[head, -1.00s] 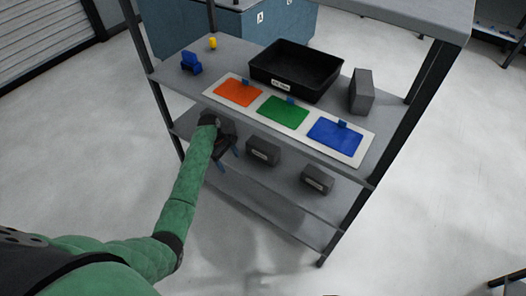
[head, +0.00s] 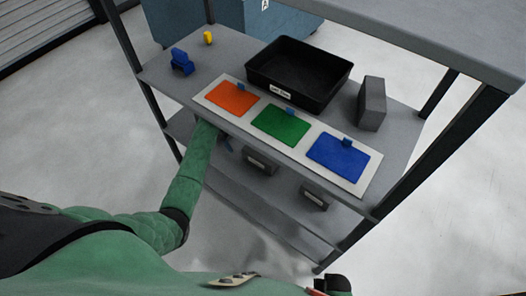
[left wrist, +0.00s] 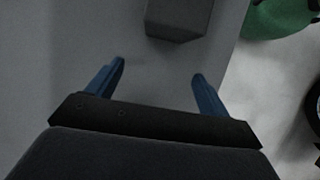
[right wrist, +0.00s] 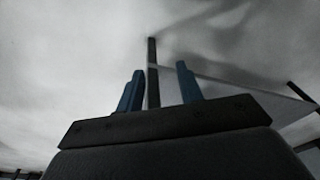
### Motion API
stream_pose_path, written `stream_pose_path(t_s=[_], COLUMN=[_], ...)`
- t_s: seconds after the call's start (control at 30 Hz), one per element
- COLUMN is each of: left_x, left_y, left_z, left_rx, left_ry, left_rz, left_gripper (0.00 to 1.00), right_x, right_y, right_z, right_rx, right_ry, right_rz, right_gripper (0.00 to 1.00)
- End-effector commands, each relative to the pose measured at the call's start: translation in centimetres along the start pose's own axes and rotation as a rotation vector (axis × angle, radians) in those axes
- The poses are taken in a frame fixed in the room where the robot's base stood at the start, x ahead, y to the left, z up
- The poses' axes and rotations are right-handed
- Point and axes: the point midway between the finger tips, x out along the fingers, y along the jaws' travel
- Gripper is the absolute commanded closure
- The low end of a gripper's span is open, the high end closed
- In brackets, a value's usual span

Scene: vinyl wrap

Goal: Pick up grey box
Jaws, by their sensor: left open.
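Two grey boxes with small labels, a left one (head: 260,162) and a right one (head: 314,196), sit on the lower shelf. A third, taller grey box (head: 371,103) stands on the top shelf. My left gripper (head: 226,143) is mostly hidden by the top shelf, left of the left lower box. In the left wrist view my left gripper (left wrist: 158,70) is open and empty, with a grey box (left wrist: 180,18) ahead of its fingers, apart from them. In the right wrist view my right gripper (right wrist: 160,70) has a gap between its fingers and holds nothing.
The top shelf holds a black bin (head: 299,74), a white board with orange, green and blue sheets (head: 282,125), a blue object (head: 181,62) and a yellow one (head: 208,38). The shelf's dark posts (head: 440,147) and front edge stand close to my arm.

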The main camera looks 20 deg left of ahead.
Motion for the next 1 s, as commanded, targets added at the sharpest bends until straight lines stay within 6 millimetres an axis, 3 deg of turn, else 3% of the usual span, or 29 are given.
stream_pose_path(t_s=[0.07,0.13,0.4,1.0], left_x=[0.2,0.6,2.3,4.9], left_y=[-0.1,0.0,0.0,-0.1], left_z=[0.9,2.0,6.3,11.0], left_rx=[0.001,0.002,0.002,0.0], left_ry=[-0.002,-0.003,-0.002,0.0], left_rz=[-0.002,-0.001,-0.001,-0.002], left_gripper=[0.2,0.2,0.2,0.2], right_x=[0.1,1.9,5.0,8.7], right_y=[0.0,0.1,1.1,2.6], right_z=[0.7,2.5,3.4,5.6], right_rx=[-0.001,-0.003,-0.011,-0.025], right_ry=[-0.003,-0.021,0.004,0.032], right_rz=[0.0,0.003,0.017,0.034], right_gripper=[0.64,0.64,0.64,0.64])
